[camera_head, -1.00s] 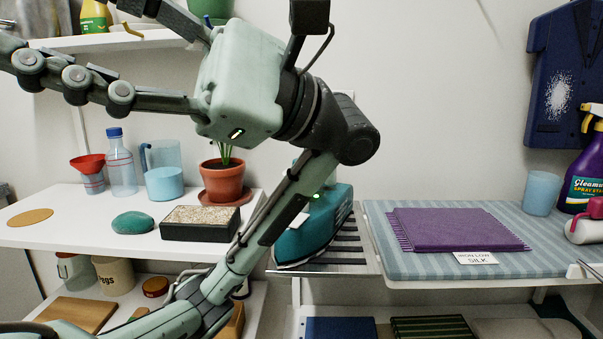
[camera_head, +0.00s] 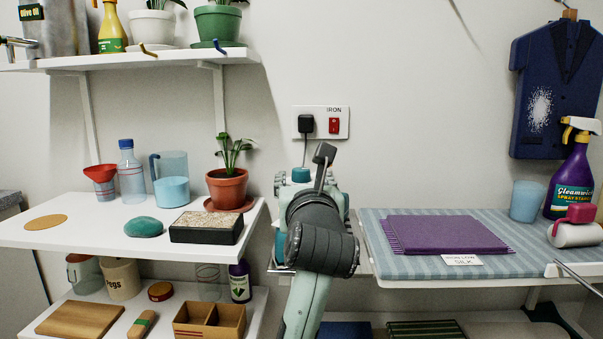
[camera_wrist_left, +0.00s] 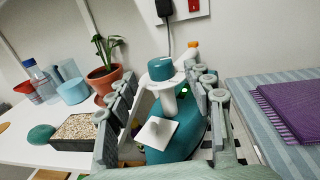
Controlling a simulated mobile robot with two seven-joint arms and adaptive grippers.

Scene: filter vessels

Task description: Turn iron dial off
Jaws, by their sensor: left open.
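The teal iron (camera_wrist_left: 183,135) stands on its rack in the left wrist view, with a round teal dial (camera_wrist_left: 160,69) on a white stem at its top. A small green light glows beside the stem. A white tag (camera_wrist_left: 157,132) hangs in front. My left gripper (camera_wrist_left: 166,82) is open, with one finger left and one right of the dial's stem, apart from the dial as far as I can see. In the head view the dial (camera_head: 300,174) shows just beyond my wrist, which hides most of the iron and the fingers. My right gripper is not in view.
A wall socket plate (camera_head: 320,122) labelled IRON, with a red switch, is above the iron. A potted plant (camera_head: 228,186) and pebble tray (camera_head: 206,227) stand left. The striped ironing board (camera_head: 375,247) with purple cloth (camera_head: 448,233) lies right.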

